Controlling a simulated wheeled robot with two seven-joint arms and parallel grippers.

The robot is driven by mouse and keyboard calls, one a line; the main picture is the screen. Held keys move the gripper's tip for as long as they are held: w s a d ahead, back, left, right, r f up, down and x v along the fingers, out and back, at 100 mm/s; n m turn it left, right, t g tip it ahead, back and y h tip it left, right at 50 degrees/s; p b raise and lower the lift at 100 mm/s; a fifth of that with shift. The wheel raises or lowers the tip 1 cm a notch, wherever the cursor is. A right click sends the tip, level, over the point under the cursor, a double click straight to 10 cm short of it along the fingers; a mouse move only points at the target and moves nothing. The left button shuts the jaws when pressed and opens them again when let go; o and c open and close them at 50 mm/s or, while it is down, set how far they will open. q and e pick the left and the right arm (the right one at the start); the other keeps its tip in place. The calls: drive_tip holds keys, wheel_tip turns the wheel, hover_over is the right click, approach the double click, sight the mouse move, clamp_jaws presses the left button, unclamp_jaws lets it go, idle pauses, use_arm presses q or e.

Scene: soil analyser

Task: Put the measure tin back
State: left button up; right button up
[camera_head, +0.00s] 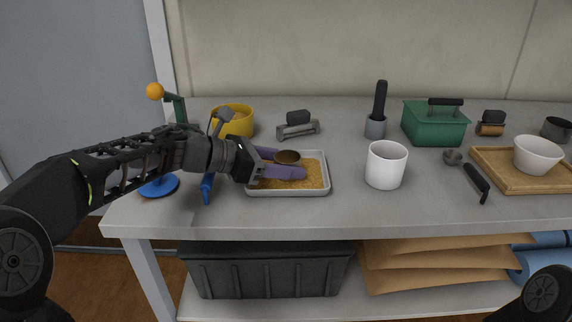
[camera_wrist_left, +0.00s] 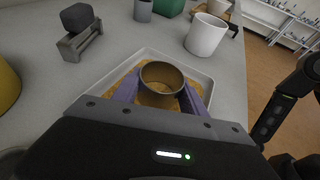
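The measure tin (camera_head: 288,157) is a small round brown-bronze cup, upright at a grey tray (camera_head: 328,186) of ochre soil. My left gripper (camera_head: 284,163) reaches in from the left, with its two purple fingers on either side of the tin. In the left wrist view the tin (camera_wrist_left: 160,84) sits between the fingertips, which appear to press on its sides. The near finger hides its lower part in the head view, so I cannot tell whether it touches the soil. My right gripper is not in view.
A white cup (camera_head: 386,165) stands right of the tray. A yellow pot (camera_head: 232,121), a grey holder with a dark block (camera_head: 297,127) and a green box (camera_head: 434,125) stand behind. A scoop (camera_head: 476,178) lies near a wooden tray (camera_head: 508,182). The front table strip is clear.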

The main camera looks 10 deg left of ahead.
use_arm(q)
drive_tip(key=o, duration=0.4)
drive_tip(key=shift+s+f, duration=0.15)
drive_tip(key=shift+f, duration=0.7)
drive_tip(key=shift+r+p, duration=0.55)
drive_tip(key=shift+r, duration=0.05)
drive_tip(key=v, duration=0.4)
drive_tip(key=p+v, duration=0.1)
drive_tip(key=v, duration=0.7)
drive_tip(key=shift+w+r, duration=0.2)
drive_tip(key=shift+r, duration=0.2)
